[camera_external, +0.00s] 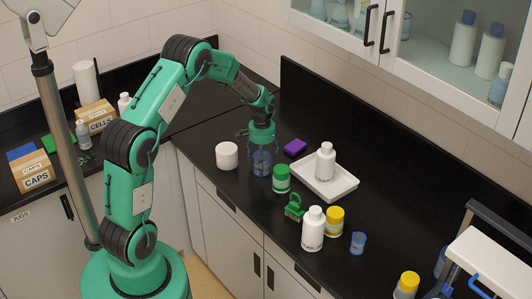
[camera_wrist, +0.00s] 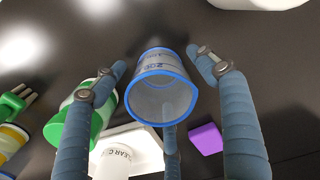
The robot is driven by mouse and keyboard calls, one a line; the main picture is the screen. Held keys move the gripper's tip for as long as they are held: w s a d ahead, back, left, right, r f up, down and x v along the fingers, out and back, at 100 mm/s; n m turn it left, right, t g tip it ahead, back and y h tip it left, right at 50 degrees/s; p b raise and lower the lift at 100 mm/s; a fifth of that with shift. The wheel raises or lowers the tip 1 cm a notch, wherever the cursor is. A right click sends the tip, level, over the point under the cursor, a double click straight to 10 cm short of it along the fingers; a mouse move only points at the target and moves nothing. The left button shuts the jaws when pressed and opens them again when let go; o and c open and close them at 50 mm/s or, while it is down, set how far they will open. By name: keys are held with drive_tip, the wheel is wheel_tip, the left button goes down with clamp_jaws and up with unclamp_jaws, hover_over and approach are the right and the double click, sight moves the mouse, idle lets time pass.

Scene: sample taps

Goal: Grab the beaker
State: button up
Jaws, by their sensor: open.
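The beaker (camera_wrist: 160,98) is a clear cup with a blue rim and blue markings, centred in the wrist view with its mouth facing the camera. My gripper (camera_wrist: 160,75) is open, with its blue-grey fingers spread around the beaker. Gaps show between the beaker and the left and right fingers; a third finger lies behind or below its rim, and contact there cannot be told. In the external view my gripper (camera_external: 262,160) points down low over the black counter, and its fingers mostly hide the beaker.
A green-lidded jar (camera_external: 281,179) stands close to my gripper. A white tray (camera_external: 342,187) holds a white bottle (camera_external: 325,162). A purple block (camera_external: 295,147) and a white round container (camera_external: 227,156) are nearby. A green brush (camera_external: 293,208) and a small blue cup (camera_external: 357,243) sit further forward.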

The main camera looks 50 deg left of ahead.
drive_tip(key=shift+c, duration=0.2)
drive_tip(key=c, duration=1)
drive_tip(key=shift+r, duration=0.15)
drive_tip(key=shift+r, duration=0.5)
drive_tip(key=shift+s+d+r+p, duration=0.1)
drive_tip(key=shift+s+r+p, duration=0.1)
drive_tip(key=shift+r, duration=0.45)
drive_tip(key=shift+s+r+p, duration=0.15)
drive_tip(key=shift+r, duration=0.45)
drive_tip(key=s+d, duration=0.2)
drive_tip(key=s, duration=0.5)
drive_tip(key=s+d+r, duration=0.1)
drive_tip(key=s+d, duration=0.2)
drive_tip(key=s, duration=0.4)
drive_tip(key=shift+s+r+p, duration=0.15)
drive_tip(key=shift+s+p, duration=0.05)
drive_tip(key=shift+p, duration=0.25)
drive_tip(key=shift+d, duration=0.1)
